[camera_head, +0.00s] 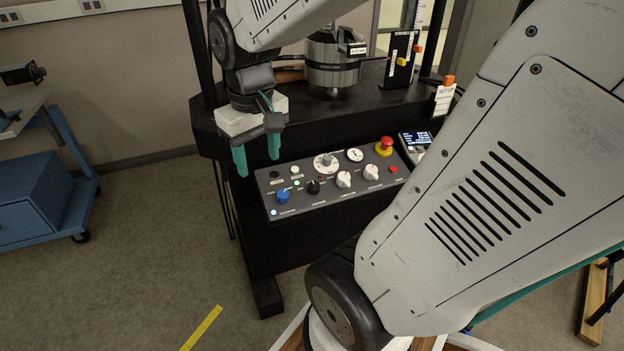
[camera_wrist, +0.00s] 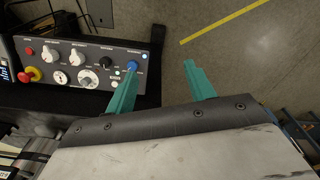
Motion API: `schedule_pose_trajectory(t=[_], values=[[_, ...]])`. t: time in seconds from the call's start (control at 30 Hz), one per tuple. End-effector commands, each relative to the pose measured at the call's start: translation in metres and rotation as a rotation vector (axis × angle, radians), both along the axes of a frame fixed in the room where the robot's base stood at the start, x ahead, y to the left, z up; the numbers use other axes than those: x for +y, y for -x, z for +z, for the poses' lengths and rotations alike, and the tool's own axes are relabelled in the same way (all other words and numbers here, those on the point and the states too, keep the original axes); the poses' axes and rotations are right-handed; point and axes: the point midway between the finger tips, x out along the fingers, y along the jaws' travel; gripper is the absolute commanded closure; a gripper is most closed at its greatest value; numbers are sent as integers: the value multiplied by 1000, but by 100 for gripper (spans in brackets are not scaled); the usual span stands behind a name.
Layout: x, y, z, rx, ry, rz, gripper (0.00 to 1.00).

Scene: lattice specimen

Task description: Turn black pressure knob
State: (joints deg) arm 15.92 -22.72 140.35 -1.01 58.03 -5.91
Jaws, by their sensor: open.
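The black pressure knob (camera_head: 313,187) sits on the sloped grey control panel (camera_head: 330,204), just right of the blue knob (camera_head: 282,196). In the wrist view the black knob (camera_wrist: 106,62) is left of the blue knob (camera_wrist: 133,66). My gripper (camera_head: 257,168) has two teal fingers, open and empty, above and left of the panel's left end. In the wrist view my gripper (camera_wrist: 158,77) has its left finger overlapping the panel's edge near the blue knob, with floor showing between the fingers. The gripper is apart from the black knob.
The panel also holds white knobs (camera_head: 343,179), a dial (camera_head: 325,163) and a red emergency stop (camera_head: 385,146). A metal cylinder (camera_head: 333,62) stands on the black bench behind. A small display (camera_head: 415,141) is at the right.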

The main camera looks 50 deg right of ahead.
Motion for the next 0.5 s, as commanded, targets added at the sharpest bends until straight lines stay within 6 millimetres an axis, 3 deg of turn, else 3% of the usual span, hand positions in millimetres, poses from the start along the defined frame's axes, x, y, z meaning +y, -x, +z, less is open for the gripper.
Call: schedule_pose_trajectory(t=[0.1,0.2,0.4,0.5], values=[[-54,-27,-32,30,-2,-83,46],[-100,-40,-61,45,-5,-142,46],[-178,-44,-121,65,-13,-233,46],[-202,-40,-142,70,-16,-260,46]])
